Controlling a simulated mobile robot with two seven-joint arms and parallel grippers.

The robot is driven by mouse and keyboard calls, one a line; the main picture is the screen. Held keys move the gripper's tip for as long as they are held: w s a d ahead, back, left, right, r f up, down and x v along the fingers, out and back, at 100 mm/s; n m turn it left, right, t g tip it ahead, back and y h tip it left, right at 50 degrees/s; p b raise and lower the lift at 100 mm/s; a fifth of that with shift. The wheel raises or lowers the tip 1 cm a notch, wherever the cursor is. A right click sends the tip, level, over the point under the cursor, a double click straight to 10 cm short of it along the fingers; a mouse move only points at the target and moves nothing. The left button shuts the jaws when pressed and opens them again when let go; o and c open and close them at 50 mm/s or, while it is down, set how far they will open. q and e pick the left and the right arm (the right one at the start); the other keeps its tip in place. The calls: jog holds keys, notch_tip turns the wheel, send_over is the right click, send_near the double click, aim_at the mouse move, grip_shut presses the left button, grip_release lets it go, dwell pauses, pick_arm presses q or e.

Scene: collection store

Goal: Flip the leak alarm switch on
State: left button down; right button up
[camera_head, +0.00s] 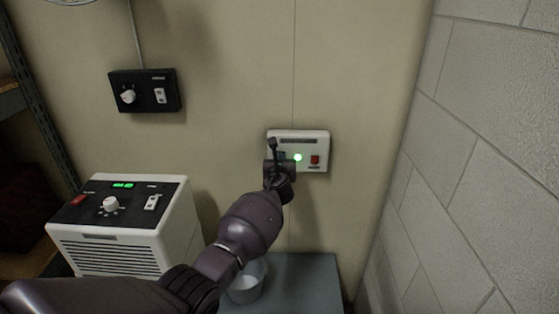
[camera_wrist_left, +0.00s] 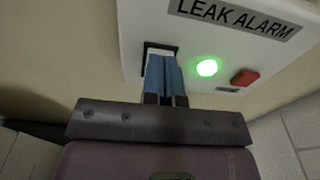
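The leak alarm box (camera_head: 318,138) is a white panel on the beige wall, and its "LEAK ALARM" label (camera_wrist_left: 235,16) shows in the left wrist view. A green light (camera_wrist_left: 206,68) is lit on it, with a red button (camera_wrist_left: 245,77) to the right. My left gripper (camera_head: 279,155) is at the left part of the box. In the left wrist view its blue fingers (camera_wrist_left: 163,72) are together, with their tips at the black-edged switch (camera_wrist_left: 159,47). The fingers hide most of the switch, so its position cannot be told. My right gripper is not in view.
A black control panel (camera_head: 145,105) with a knob and switch hangs on the wall at upper left. A white unit (camera_head: 185,225) with a knob and green display stands below it. A block wall (camera_head: 480,130) is at right.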

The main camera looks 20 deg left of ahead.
pick_arm(q)
jog(key=p+v, duration=0.3)
jog(key=v, duration=0.7)
jog(key=shift+s, duration=0.4)
jog(key=shift+d, duration=0.1)
